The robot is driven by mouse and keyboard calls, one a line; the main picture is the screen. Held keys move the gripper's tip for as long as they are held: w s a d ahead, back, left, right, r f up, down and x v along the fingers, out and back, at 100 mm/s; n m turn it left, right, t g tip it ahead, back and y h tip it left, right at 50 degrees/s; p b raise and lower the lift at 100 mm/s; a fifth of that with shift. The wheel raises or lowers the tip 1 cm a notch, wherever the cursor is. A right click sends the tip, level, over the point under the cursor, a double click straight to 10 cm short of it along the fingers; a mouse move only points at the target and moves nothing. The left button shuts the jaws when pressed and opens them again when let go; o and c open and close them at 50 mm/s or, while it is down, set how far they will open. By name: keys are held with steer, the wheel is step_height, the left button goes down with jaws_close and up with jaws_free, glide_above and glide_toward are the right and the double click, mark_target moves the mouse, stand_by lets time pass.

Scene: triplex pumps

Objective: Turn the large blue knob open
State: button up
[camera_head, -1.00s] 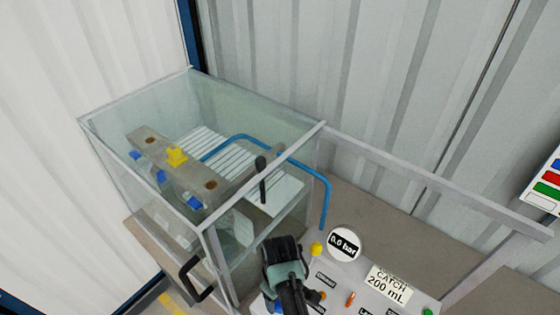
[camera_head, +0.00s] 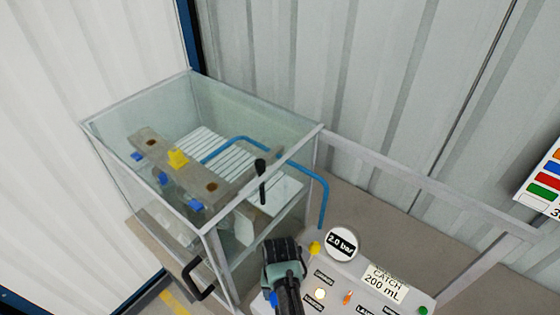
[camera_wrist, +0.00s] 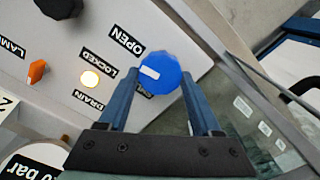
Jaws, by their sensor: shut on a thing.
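The large blue knob (camera_wrist: 164,73) sits on the sloped panel in the wrist view, between the two dark blue fingers of my gripper (camera_wrist: 158,92). My gripper is shut on it. The knob's white mark points left in that view, between the OPEN label (camera_wrist: 126,40) above and a lower label (camera_wrist: 143,90), partly hidden by the knob and seemingly SHUT. In the head view my gripper (camera_head: 275,296) is low at the panel's left end, and my wrist hides most of the knob there.
A lit lamp (camera_wrist: 89,79) is by the LOCKED and DRAIN labels. An orange switch (camera_wrist: 37,71) and a dark knob (camera_wrist: 60,5) are farther left. The gauge (camera_head: 341,244) reads 2.0 bar. A glass-walled box (camera_head: 160,195) with a black handle (camera_head: 197,280) stands beside my wrist.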

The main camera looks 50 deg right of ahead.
steer(key=shift+m, duration=0.8)
steer(key=shift+d, duration=0.1)
steer(key=o, duration=1.4)
steer(key=shift+r, duration=0.1)
step_height(320, 180, up, 13)
steer(key=shift+f+b, duration=0.1)
steer(key=shift+b, duration=0.85)
